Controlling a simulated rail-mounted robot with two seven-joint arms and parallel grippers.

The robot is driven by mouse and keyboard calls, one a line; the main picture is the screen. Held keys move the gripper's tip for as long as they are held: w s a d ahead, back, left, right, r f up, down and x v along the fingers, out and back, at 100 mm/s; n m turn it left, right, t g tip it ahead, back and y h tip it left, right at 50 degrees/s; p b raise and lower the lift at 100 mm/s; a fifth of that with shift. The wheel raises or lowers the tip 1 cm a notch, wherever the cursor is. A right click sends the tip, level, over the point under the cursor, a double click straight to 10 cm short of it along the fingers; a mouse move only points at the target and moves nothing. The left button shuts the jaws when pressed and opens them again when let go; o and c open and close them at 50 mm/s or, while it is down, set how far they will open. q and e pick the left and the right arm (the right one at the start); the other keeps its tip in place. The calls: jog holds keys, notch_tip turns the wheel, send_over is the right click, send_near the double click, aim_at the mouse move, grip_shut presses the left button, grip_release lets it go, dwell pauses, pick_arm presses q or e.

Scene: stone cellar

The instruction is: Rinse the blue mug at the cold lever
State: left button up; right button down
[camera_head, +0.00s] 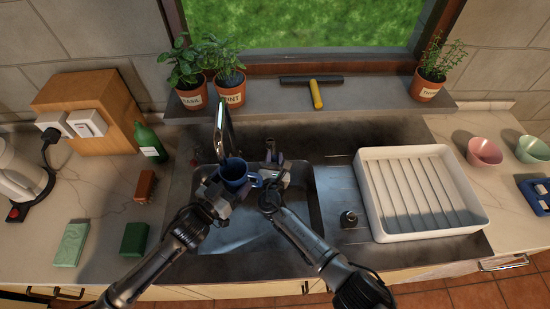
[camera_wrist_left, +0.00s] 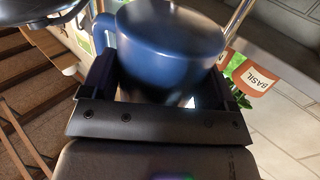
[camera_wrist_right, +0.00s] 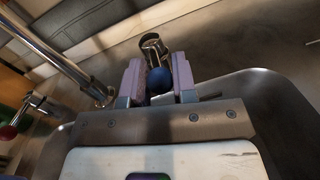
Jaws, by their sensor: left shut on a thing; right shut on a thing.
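The blue mug (camera_head: 234,172) is held over the sink basin, close by the tap spout (camera_head: 224,125), with its opening facing up in the head view. My left gripper (camera_head: 219,190) is shut on it; its blue side fills the space between the fingers in the left wrist view (camera_wrist_left: 170,45). My right gripper (camera_head: 272,178) is just right of the mug, and in the right wrist view its fingers are shut on the blue-knobbed cold lever (camera_wrist_right: 159,80). A red-knobbed lever (camera_wrist_right: 10,131) stands at the left there. I cannot tell whether water runs.
A white ribbed drying tray (camera_head: 452,222) stands right of the sink basin (camera_head: 225,245). Potted herbs (camera_head: 192,95) and a yellow-handled squeegee (camera_head: 317,95) are on the sill. Two bowls (camera_head: 485,152) are at right.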

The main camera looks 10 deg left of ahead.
jog(key=c, duration=0.9)
grip_release()
jog(key=shift+c, duration=0.2)
jog(key=shift+d, duration=0.1)
